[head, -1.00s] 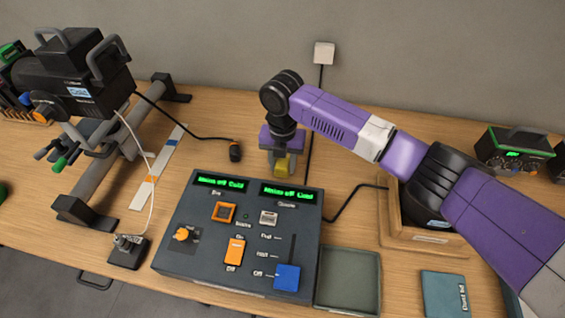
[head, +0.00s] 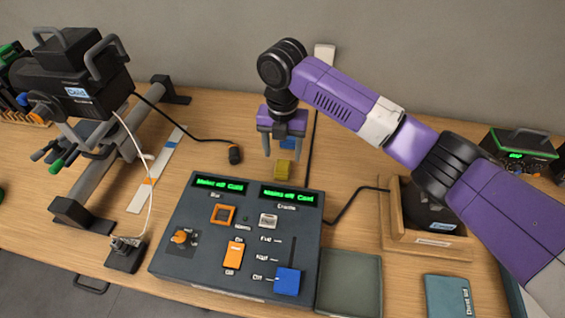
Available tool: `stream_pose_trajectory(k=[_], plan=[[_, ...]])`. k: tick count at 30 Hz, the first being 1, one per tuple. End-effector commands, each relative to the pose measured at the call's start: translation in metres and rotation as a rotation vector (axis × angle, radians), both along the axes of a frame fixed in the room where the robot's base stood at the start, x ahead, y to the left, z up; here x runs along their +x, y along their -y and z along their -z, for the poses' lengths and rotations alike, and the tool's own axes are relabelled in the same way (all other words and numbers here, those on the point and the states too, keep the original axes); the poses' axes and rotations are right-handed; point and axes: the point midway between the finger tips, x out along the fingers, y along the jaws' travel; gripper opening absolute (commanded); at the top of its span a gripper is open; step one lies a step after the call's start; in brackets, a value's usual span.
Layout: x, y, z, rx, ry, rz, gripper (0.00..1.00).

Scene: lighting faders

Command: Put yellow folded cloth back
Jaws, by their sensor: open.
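The yellow folded cloth (head: 283,170) is a small block-like bundle on the wooden table, just behind the dark control console. My gripper (head: 283,156) points down directly above it, with its two fingers spread apart. The cloth shows below the fingertips and nothing is visibly held between them. A small blue patch shows between the fingers; I cannot tell what it belongs to.
The console (head: 208,261) with a blue fader knob (head: 287,281) stands in front. A shallow empty grey-green tray (head: 349,283) is at its right. A lamp on a rail (head: 78,80) fills the left. A wooden holder (head: 415,245) sits under my arm; cables cross the table.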

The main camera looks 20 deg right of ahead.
Motion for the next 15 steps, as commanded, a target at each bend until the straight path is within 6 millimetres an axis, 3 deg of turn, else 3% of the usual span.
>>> stream_pose_trajectory(k=[6,15], plan=[[0.001,-0.001,-0.037,0.0,0.002,-0.001,0.61],[0.0,0.0,-0.054,-0.001,-0.001,0.0,0.61]])
